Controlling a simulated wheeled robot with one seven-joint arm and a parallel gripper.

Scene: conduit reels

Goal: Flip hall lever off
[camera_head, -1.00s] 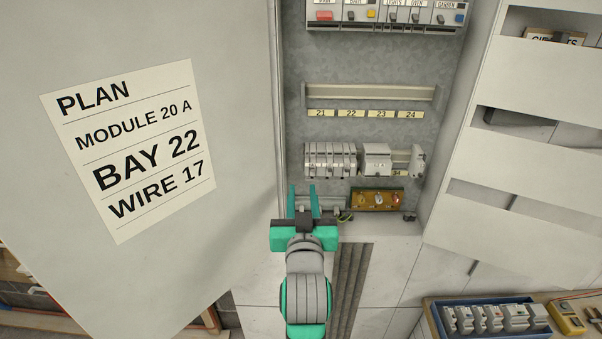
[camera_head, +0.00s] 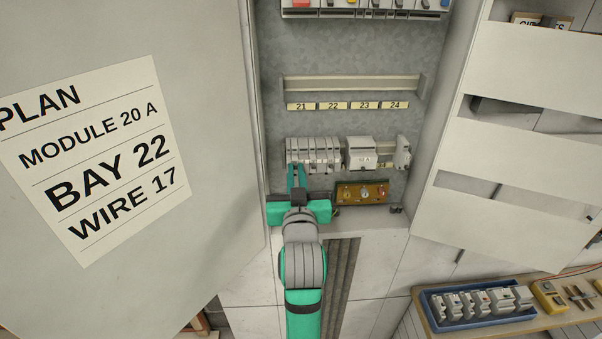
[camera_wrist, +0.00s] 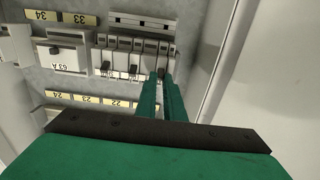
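A row of grey breaker modules (camera_head: 314,153) sits on the lower rail of the open cabinet; it also shows, turned over, in the wrist view (camera_wrist: 122,56). Several modules carry small dark levers, one of them clear of my fingers (camera_wrist: 106,68). Their name labels are too small to read, so I cannot tell which is the hall lever. My gripper (camera_head: 297,169) reaches up to the left end of this row. In the wrist view its green fingers (camera_wrist: 161,78) are close together, at a dark lever near the row's end. Whether they touch or grip it is unclear.
A wider module (camera_head: 361,152) sits right of the row, with a brass-coloured terminal block (camera_head: 362,193) below. More switches (camera_head: 365,8) line the cabinet top. The door with a plan sheet (camera_head: 96,160) stands at left. A blue tray of modules (camera_head: 478,303) lies lower right.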

